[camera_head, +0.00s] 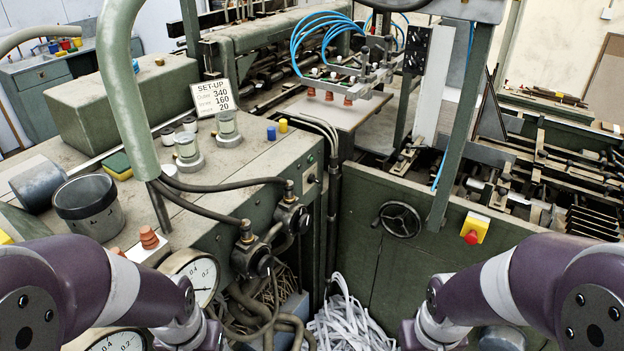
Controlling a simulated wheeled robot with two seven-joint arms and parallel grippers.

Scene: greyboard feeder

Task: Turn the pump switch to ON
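A small control plate (311,178), which looks like the pump switch, sits on the upper front face of the green machine cabinet (262,205), near its right corner. It has a green spot at its top and a dark knob below. It is too small to read its label or tell its position. My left arm (95,285) comes in at the lower left and my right arm (510,285) at the lower right. Both run out of the bottom of the picture, so neither gripper shows. Nothing of mine touches the plate.
Two dark valves with hoses (252,258) stick out left of and below the plate. A pressure gauge (196,275) stands near my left arm. A handwheel (399,219) and a red button on a yellow box (472,234) are on the right. Shredded paper (345,320) lies below.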

